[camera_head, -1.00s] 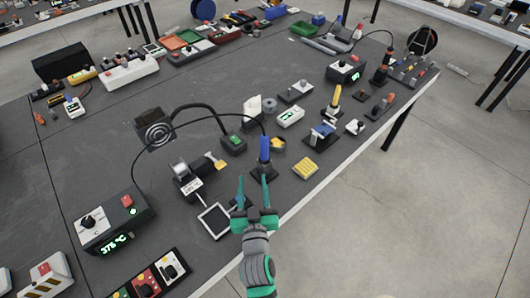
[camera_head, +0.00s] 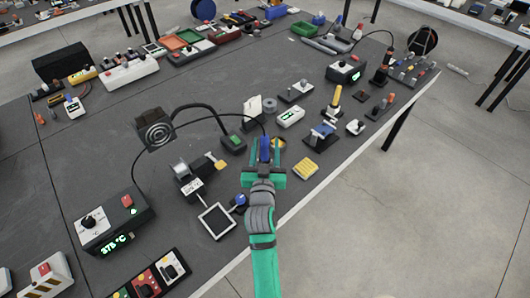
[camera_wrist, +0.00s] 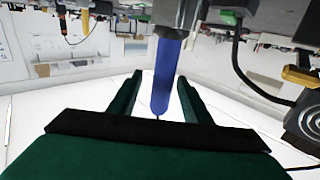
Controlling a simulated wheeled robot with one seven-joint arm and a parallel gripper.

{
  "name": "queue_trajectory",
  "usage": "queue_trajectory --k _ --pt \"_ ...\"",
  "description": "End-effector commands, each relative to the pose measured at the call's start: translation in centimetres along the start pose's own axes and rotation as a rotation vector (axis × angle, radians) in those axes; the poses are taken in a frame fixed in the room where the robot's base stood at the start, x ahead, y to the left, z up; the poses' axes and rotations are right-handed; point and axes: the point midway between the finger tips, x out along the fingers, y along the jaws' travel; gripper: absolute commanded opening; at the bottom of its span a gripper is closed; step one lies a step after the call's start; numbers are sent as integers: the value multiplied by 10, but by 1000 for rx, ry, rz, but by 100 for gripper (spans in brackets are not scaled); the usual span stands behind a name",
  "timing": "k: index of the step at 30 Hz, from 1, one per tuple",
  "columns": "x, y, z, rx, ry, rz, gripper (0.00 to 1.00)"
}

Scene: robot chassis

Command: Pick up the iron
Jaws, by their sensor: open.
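The iron (camera_head: 265,147) is a soldering iron with a blue handle. In the head view it stands near the table's right edge, its lower part hidden behind my gripper. My gripper (camera_head: 267,157) is open, with its green fingers on either side of the handle. In the wrist view the blue handle of the iron (camera_wrist: 166,75) lies between the two fingers of my gripper (camera_wrist: 160,76). A gap shows beside the handle, and I cannot tell whether either finger touches it.
A soldering station (camera_head: 113,222) with a lit display stands at the left, and a dark cable arcs across. A yellow block (camera_head: 305,168) and a blue-topped device (camera_head: 322,133) lie right of my gripper. A white-framed panel (camera_head: 217,221) lies to its lower left.

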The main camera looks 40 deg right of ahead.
Motion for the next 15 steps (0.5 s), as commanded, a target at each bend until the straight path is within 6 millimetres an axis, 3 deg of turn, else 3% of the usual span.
queue_trajectory --k 7,15 --pt "34 -4 1 2 1 1 45" --pt "44 -5 2 0 1 -1 45"
